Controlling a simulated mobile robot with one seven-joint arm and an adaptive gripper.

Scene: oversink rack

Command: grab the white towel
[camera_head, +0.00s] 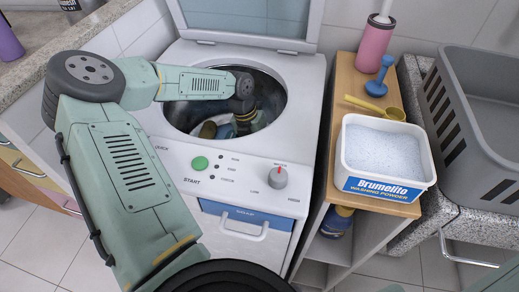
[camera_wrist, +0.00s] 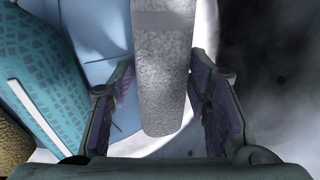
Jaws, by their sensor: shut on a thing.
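My gripper (camera_wrist: 160,98) is down inside the washing machine's drum. In the wrist view its two fingers stand either side of a pale grey-white, rough-textured towel (camera_wrist: 163,55), and the gripper is shut on it. The towel's far end runs out of the top of the picture. In the head view the drum rim and my wrist hide the fingertips. A light blue cloth (camera_wrist: 95,28) and a teal patterned cloth (camera_wrist: 40,65) with a white stripe lie to the left of the towel in the wrist view.
The open top-loading washing machine (camera_head: 185,160) has its lid (camera_head: 250,20) raised behind the opening. A washing powder tub (camera_head: 385,158), yellow scoop (camera_head: 375,108) and blue stopper-like item (camera_head: 378,80) stand on a wooden shelf. A grey basket (camera_head: 455,120) is at the right.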

